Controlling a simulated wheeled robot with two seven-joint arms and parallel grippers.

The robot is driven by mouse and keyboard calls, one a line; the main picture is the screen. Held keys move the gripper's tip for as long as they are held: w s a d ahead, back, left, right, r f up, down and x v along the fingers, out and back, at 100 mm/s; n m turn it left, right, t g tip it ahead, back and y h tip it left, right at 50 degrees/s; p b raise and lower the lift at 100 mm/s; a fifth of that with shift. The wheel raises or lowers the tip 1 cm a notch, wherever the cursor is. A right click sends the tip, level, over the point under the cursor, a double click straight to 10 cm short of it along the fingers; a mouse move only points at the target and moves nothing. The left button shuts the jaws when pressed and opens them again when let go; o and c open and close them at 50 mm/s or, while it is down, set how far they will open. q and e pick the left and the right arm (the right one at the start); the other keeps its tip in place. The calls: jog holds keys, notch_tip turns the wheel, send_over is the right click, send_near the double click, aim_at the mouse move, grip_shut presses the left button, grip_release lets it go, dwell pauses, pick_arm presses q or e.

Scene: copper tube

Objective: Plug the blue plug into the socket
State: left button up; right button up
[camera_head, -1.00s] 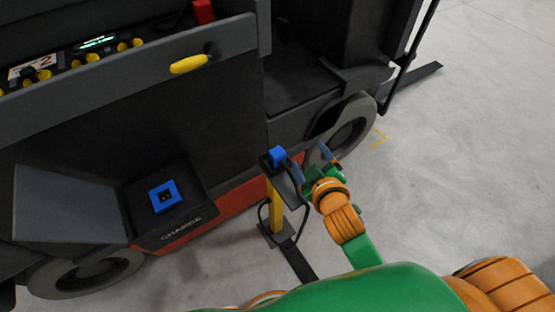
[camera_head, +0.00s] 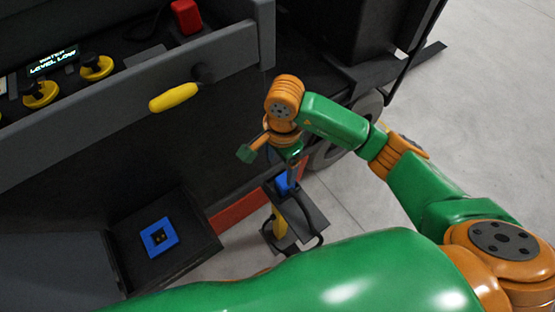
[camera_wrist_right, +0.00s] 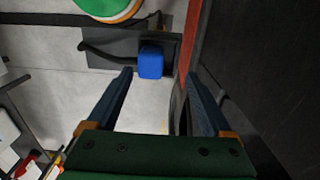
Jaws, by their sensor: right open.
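The blue plug (camera_head: 282,183) sits on top of the yellow-posted stand, beside the dark machine. It also shows in the right wrist view (camera_wrist_right: 151,62), at top centre. My right gripper (camera_wrist_right: 160,76) is open, its two dark fingers pointing towards the plug. The plug appears between the fingertip lines but just beyond the tips, and I see no contact. In the head view the gripper hangs above the stand and partly hides the plug. The blue-framed socket (camera_head: 159,238) lies on the machine's open dark panel at lower left. My left gripper is not in view.
The stand's yellow post (camera_head: 280,222) has a black cable (camera_head: 319,240) looping beside it. A yellow handle (camera_head: 173,97) juts from the machine's grey rail. A wheel is partly hidden behind my right arm. Grey floor (camera_head: 480,120) is clear at the right.

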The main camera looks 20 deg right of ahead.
aim_at(285, 181)
jog(key=shift+d+r+h, duration=0.15)
jog(key=shift+d+h, duration=0.1)
jog(key=shift+h, duration=0.05)
jog(key=shift+s+r, duration=0.2)
jog(key=shift+s, duration=0.45)
jog(key=shift+w+f, duration=0.2)
jog(key=shift+f, duration=0.85)
jog(key=shift+s+f, duration=0.2)
jog(key=shift+s+d+f+p, duration=0.1)
jog(key=shift+f+p, duration=0.15)
jog(key=shift+f, duration=0.9)
jog(key=shift+s+d+f+p, duration=0.1)
jog(key=shift+f+p, duration=0.15)
jog(key=shift+f, duration=0.9)
jog(key=shift+w, duration=0.1)
jog(key=c, duration=1.1)
